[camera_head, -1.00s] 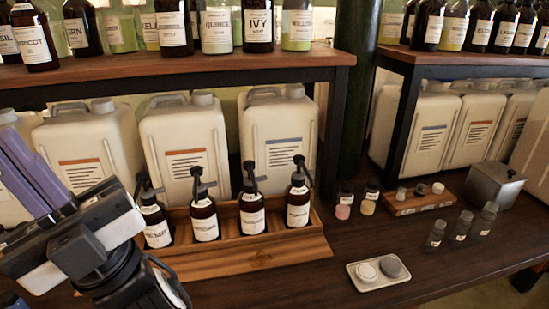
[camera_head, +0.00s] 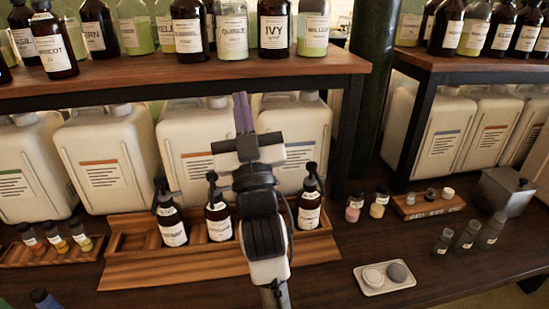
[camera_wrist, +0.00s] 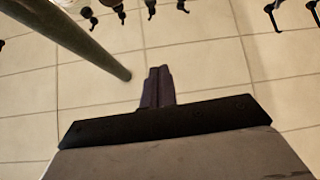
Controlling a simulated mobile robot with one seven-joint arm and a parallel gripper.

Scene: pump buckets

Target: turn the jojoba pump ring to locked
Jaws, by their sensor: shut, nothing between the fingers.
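Brown pump bottles with black pump heads and white labels stand in a wooden tray (camera_head: 130,283). A left one (camera_head: 172,228), a second one (camera_head: 218,220) and a right one (camera_head: 308,208) show in the head view. My arm covers the tray between the second and right ones, so a bottle there would be hidden. The labels are too small to tell which is jojoba, and the ring positions cannot be read. My gripper (camera_head: 242,112) is raised above and behind the bottles, shut and empty. Its purple fingers are together in the wrist view (camera_wrist: 158,86), apart from any bottle.
Large white canisters (camera_head: 107,160) stand behind the tray, under a wooden shelf (camera_head: 200,79) of bottles close to my gripper. A dark green post (camera_head: 372,90) rises to the right. Small vials (camera_head: 54,236) stand left. A dish (camera_head: 384,279) with two round lids lies at right front.

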